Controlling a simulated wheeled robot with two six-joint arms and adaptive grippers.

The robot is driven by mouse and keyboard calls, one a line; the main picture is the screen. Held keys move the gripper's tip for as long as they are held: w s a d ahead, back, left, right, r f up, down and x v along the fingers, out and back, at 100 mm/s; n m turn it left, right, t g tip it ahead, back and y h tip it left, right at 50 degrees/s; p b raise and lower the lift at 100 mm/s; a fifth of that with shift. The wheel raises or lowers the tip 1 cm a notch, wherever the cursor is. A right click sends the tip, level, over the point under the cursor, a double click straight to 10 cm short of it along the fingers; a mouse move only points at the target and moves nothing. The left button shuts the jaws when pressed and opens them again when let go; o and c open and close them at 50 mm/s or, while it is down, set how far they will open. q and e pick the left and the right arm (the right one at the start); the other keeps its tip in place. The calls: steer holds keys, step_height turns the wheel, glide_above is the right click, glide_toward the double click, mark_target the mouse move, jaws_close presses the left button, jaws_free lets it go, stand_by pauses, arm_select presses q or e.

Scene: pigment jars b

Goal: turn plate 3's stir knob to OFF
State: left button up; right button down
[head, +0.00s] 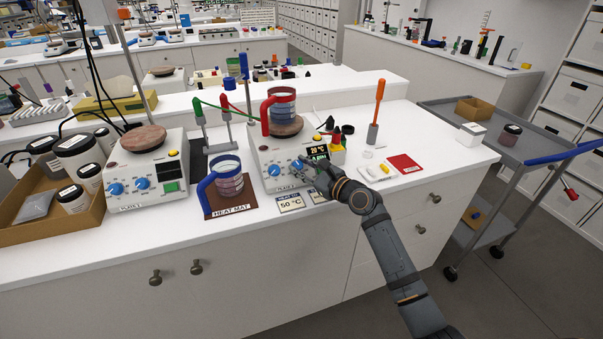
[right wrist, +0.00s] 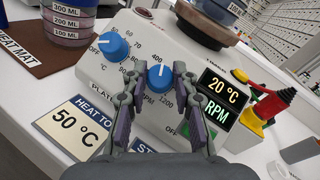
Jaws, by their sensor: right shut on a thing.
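The white hot plate (head: 258,158) in the middle of the bench has two blue knobs on its front. Its label is too small or too covered to read the number. The stir knob (right wrist: 159,76), the right one, sits by the RPM scale, its white mark pointing up near 400. My right gripper (right wrist: 157,98) is shut on this knob, one finger on each side; the fingers hide parts of the scale. The heat knob (right wrist: 112,46) is to its left. The display (right wrist: 219,97) shows 20 °C and RPM, the speed figure hidden. My left gripper is not in view.
A jug with a red handle (head: 282,105) stands on the plate's top. A blue-handled jug (head: 228,182) stands on the heat mat (head: 231,208) to the left. A "heat to 50 °C" card (right wrist: 74,128) lies in front. Another hot plate (head: 146,179) stands further left.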

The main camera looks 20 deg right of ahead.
steer(key=n+g+y, duration=0.1)
steer(key=n+g, duration=0.1)
steer(key=n, duration=0.1)
steer(key=shift+d+r+n+y, duration=0.15)
steer(key=shift+n+y, duration=0.15)
steer(key=shift+y, duration=0.1)
steer(key=n+g, duration=0.1)
steer(key=n+g+y+p, duration=0.1)
steer(key=n+g+p, duration=0.1)
steer(key=n, duration=0.1)
steer(key=shift+w+r, duration=0.15)
steer(key=shift+r, duration=0.1)
steer(key=n+g+p, duration=0.2)
steer(key=n+g, duration=0.1)
steer(key=shift+w+r+n+p, duration=0.1)
steer(key=shift+r+n+p, duration=0.05)
steer(key=shift+n+p, duration=0.25)
steer(key=n+g+p, duration=0.2)
steer(key=n, duration=0.1)
steer(key=shift+w+r+g+h+p, duration=0.1)
steer(key=shift+g+h+p, duration=0.2)
steer(key=n+g+h+p, duration=0.1)
steer(key=n+g+p, duration=0.1)
steer(key=n, duration=0.1)
steer(key=shift+w+h, duration=0.1)
steer(key=shift+h, duration=0.2)
steer(key=shift+n+g+h+p, duration=0.6)
steer(key=shift+n+h, duration=0.3)
steer(key=shift+n, duration=0.5)
